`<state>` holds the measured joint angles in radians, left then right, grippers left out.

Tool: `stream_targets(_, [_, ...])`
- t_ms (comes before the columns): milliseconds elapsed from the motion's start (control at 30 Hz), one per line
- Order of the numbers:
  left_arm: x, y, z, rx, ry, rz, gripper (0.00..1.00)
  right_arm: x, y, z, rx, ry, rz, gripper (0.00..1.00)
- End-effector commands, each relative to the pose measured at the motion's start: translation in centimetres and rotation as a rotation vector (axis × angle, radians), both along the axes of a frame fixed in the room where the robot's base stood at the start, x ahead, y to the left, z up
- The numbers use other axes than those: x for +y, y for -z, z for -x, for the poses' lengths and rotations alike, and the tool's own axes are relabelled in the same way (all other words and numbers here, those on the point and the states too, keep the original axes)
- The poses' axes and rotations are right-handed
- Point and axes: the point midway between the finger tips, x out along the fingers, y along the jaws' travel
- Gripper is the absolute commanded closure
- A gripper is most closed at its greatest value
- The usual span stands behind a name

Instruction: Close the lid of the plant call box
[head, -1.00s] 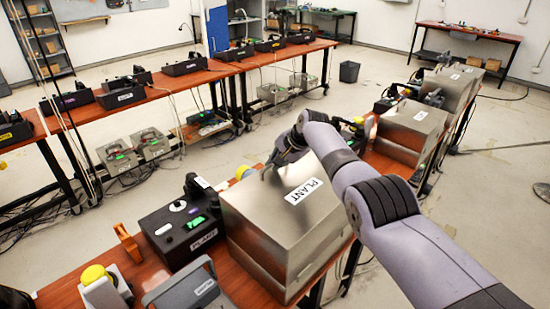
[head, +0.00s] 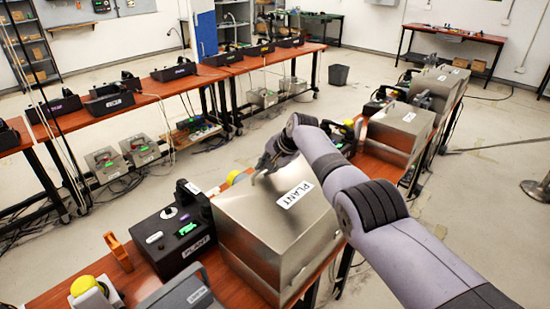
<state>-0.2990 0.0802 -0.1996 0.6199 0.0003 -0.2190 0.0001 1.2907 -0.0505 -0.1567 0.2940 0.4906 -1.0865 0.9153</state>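The plant call box (head: 262,262) is a brushed metal box on the near wooden bench. Its lid (head: 262,212) carries a white PLANT label (head: 294,195) and lies over the box, down or nearly down. I cannot tell whether a thin gap remains at the seam. My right gripper (head: 262,172) is at the lid's far left part, its fingertips at or just above the metal. It is partly hidden by its own wrist, and its opening is unclear. My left gripper is out of view.
A black PLANT phone (head: 182,232) stands just left of the box. An orange stand (head: 118,251) and a yellow-topped device (head: 88,288) are nearer on the bench (head: 60,293). Another metal box (head: 402,122) is farther along. The aisle floor beyond is clear.

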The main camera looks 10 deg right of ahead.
Motion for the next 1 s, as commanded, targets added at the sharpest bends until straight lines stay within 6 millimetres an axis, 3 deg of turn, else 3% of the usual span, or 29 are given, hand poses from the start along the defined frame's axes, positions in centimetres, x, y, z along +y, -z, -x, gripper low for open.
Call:
stream_targets(367, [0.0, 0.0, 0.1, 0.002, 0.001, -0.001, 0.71, -0.9, -1.8, 1.1, -0.004, 0.001, 0.003, 0.82])
stream_targets(1000, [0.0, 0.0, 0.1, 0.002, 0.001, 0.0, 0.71, -4.0, -9.3, 5.0, -0.006, 0.002, 0.001, 0.82])
